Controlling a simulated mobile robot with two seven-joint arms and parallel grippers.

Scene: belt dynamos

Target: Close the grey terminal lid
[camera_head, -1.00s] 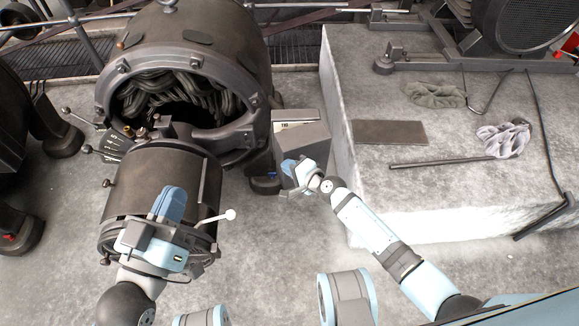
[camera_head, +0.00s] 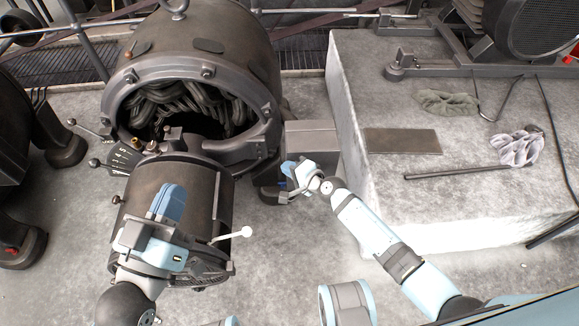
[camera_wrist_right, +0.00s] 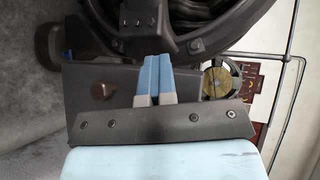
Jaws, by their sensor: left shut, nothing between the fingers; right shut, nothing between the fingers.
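The grey terminal box (camera_head: 322,150) stands on the right side of the large dynamo, and its grey lid (camera_head: 310,127) looks flat on top. No gap between lid and box shows from here, but I cannot tell if it is fully seated. My right gripper (camera_head: 288,168) is shut and empty at the box's lower front. In the right wrist view its blue fingers (camera_wrist_right: 153,75) are in front of a grey panel (camera_wrist_right: 75,95) with a brown knob (camera_wrist_right: 103,91); contact is unclear. My left gripper (camera_head: 173,192) is shut and empty above the dynamo's front cylinder.
A concrete block (camera_head: 375,200) stands right of the box, carrying a dark plate (camera_head: 402,141), a rod (camera_head: 450,171) and cloths (camera_head: 520,147).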

